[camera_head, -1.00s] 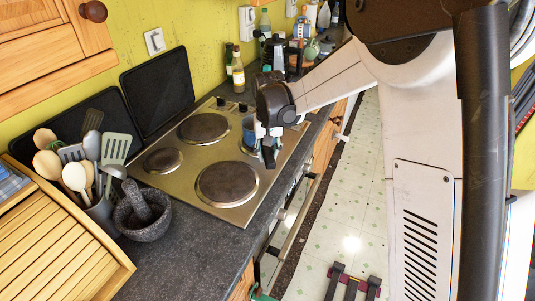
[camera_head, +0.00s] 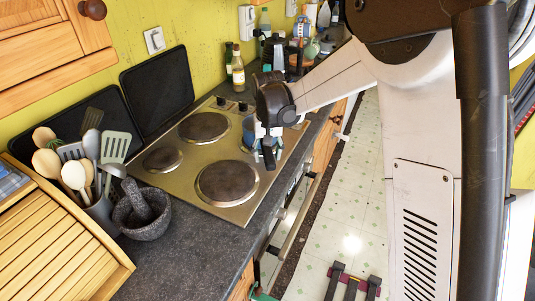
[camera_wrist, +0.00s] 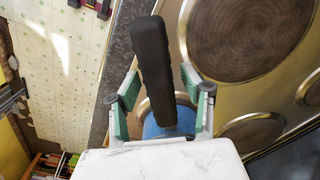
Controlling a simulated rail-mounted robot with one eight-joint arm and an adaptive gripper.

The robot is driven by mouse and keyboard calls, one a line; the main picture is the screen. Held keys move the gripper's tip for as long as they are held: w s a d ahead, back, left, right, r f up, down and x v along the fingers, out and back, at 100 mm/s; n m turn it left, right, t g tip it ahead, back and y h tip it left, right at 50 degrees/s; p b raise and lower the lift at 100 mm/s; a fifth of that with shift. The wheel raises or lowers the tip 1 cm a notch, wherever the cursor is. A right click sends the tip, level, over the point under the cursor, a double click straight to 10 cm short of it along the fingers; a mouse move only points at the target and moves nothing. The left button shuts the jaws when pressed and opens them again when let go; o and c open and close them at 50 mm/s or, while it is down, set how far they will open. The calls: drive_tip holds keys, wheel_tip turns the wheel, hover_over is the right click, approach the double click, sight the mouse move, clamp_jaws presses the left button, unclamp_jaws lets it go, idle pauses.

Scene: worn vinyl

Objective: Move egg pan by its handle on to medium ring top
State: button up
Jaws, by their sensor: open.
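The egg pan is blue with a long black handle. In the wrist view, its blue body (camera_wrist: 160,128) is partly hidden by my wrist, and its handle (camera_wrist: 154,62) points up the picture between my fingers. My gripper (camera_wrist: 161,82) is open, with one green-padded finger on each side of the handle and visible gaps. In the head view, my gripper (camera_head: 267,140) hides much of the pan (camera_head: 248,128), which is at the right end of the hob. A middle-sized ring (camera_head: 204,128) at the hob's back is bare; it also shows in the wrist view (camera_wrist: 252,132).
A large bare ring (camera_head: 227,184) and a small bare ring (camera_head: 162,160) are on the steel hob (camera_head: 185,187). A stone mortar (camera_head: 142,213) and a utensil holder (camera_head: 103,212) stand left of it. Bottles (camera_head: 237,70) stand behind. A black panel (camera_head: 157,90) leans against the wall.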

drive_tip(key=shift+r, duration=0.25)
idle(0.3)
drive_tip(key=shift+s+r+p, duration=0.15)
drive_tip(key=shift+r+p, duration=1.65)
drive_tip(key=shift+r, duration=1.95)
wheel_tip(320, 180, up, 12)
drive_tip(key=s+d+r+t+b, duration=0.2)
drive_tip(key=s+d, duration=0.4)
drive_tip(key=s, duration=0.2)
drive_tip(key=s+d+f+t+b, duration=0.1)
drive_tip(key=s+d+f, duration=0.2)
drive_tip(key=s, duration=0.4)
drive_tip(key=s+d+f+m+t+b, duration=0.1)
drive_tip(key=s+d+f+t+b, duration=0.1)
drive_tip(key=s+d+f, duration=0.2)
drive_tip(key=s+d+f+t+b, duration=0.1)
drive_tip(key=s+d+f+b, duration=0.1)
drive_tip(key=s, duration=0.8)
drive_tip(key=shift+s+d+f+t, duration=0.2)
drive_tip(key=shift+d+f+t, duration=0.1)
drive_tip(key=shift+d+f, duration=0.6)
